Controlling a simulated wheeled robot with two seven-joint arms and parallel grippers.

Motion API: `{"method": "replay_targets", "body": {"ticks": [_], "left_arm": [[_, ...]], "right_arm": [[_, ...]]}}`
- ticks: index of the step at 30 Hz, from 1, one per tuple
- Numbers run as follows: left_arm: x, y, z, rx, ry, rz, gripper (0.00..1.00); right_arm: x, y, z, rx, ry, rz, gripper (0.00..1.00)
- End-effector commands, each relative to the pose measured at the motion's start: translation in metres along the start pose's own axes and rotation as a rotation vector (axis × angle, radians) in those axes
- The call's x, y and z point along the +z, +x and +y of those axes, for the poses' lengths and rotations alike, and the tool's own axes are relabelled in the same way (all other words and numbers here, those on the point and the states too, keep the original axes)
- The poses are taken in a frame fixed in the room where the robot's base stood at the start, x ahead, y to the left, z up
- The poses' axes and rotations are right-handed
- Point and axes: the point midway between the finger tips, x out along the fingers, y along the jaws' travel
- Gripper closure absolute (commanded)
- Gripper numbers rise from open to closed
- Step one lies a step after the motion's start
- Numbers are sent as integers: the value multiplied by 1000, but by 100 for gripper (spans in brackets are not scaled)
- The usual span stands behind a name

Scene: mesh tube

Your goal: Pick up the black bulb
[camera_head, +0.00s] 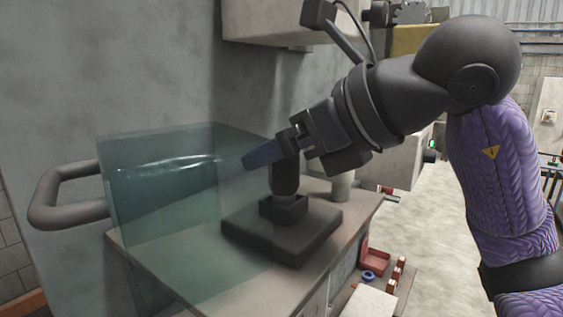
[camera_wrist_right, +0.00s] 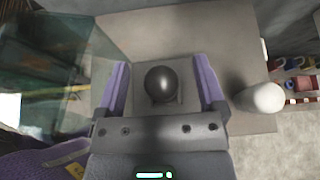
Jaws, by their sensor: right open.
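The black bulb (camera_wrist_right: 161,84) shows in the right wrist view as a dark round knob, seen from above, over a square base. In the head view a dark upright body (camera_head: 285,178) stands on a black square base (camera_head: 280,228) on the bench; its top is partly hidden by my gripper. My right gripper (camera_head: 255,157) is open, reaching in from the right at the top of this body. In the wrist view its two purple fingers (camera_wrist_right: 161,64) stand on either side of the bulb, with gaps showing. My left gripper is not in view.
A red bin (camera_head: 375,260) sits lower right.

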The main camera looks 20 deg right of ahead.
Motion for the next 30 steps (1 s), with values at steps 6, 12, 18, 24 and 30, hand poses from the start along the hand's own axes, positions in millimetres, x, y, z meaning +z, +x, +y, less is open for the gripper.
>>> {"method": "replay_targets", "body": {"ticks": [6,12,18,24,30], "left_arm": [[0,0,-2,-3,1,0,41],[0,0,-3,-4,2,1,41],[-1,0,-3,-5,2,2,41],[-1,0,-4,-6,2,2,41],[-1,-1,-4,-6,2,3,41]], "right_arm": [[0,3,0,1,0,-1,11],[0,3,0,1,0,-1,51],[0,3,0,1,0,-1,94],[0,2,0,1,0,-1,100],[8,-2,0,0,0,-2,100]]}}
